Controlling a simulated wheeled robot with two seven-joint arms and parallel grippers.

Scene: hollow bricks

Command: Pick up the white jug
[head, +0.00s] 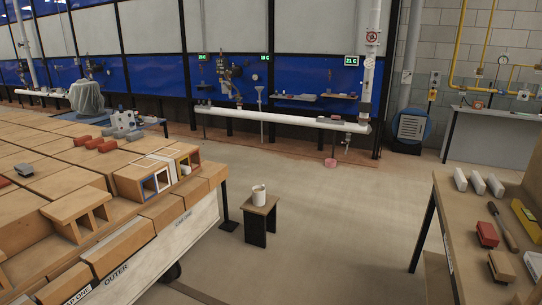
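The white jug (259,195) stands upright on a small stool (260,213) with a light wooden top and dark legs, near the middle of the head view. It is small in the picture, and its handle cannot be made out clearly. Neither of my grippers shows in the head view.
A large table of hollow bricks (95,138) fills the left side. The floor (335,205) between the stool and the workbench is open. A blue-panelled wall is at the back.

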